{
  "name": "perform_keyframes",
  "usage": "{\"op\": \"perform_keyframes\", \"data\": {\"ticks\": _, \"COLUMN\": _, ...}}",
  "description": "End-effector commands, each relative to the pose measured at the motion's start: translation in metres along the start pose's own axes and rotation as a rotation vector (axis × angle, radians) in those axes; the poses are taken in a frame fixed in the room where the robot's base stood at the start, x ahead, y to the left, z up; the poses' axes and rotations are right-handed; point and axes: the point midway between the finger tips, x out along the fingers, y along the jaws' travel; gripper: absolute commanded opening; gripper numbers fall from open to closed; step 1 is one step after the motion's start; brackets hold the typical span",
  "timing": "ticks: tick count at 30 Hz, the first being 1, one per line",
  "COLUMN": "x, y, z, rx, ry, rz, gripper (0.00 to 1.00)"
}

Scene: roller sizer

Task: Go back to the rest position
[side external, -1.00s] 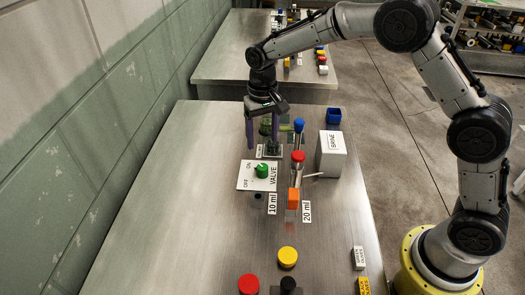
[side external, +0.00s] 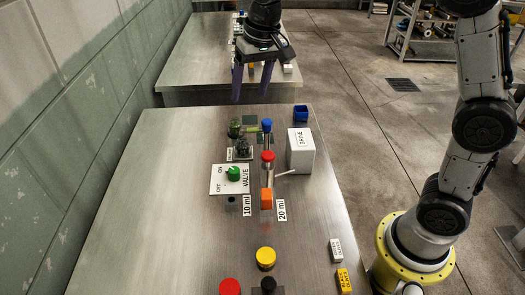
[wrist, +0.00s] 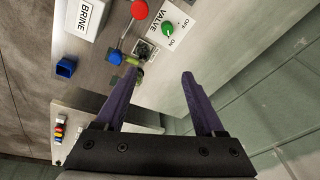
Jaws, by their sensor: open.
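My gripper (side external: 250,94) hangs in the air, fingers pointing down, above the far end of the near steel table (side external: 135,190). Its two purple fingers are apart with nothing between them. The wrist view also shows the gripper (wrist: 161,76) open and empty. The upper arm links are partly outside the side view.
The valve panel (side external: 218,186) with a green knob, a red-topped piece (side external: 268,157), an orange block (side external: 267,195), a white BRINE box (side external: 301,150) and a blue bin (side external: 301,113) stand on the table. A wall (side external: 70,110) runs along the left. Space around the raised gripper looks clear.

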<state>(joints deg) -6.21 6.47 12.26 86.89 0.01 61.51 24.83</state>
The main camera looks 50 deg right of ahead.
Motion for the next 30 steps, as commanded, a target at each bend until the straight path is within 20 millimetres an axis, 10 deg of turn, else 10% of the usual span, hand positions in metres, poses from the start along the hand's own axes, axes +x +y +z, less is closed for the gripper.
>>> {"op": "perform_keyframes", "data": {"ticks": 6, "x": -0.073, "y": 0.043, "z": 0.058, "rx": -0.02, "ry": 0.126, "rz": -0.041, "gripper": 0.71}}
{"op": "perform_keyframes", "data": {"ticks": 12, "x": -0.102, "y": 0.081, "z": 0.126, "rx": -0.074, "ry": 0.226, "rz": -0.058, "gripper": 0.71}}
{"op": "perform_keyframes", "data": {"ticks": 21, "x": -0.075, "y": 0.126, "z": 0.226, "rx": -0.215, "ry": 0.301, "rz": -0.042, "gripper": 0.71}}
{"op": "perform_keyframes", "data": {"ticks": 30, "x": -0.051, "y": 0.132, "z": 0.244, "rx": -0.331, "ry": 0.27, "rz": -0.02, "gripper": 0.71}}
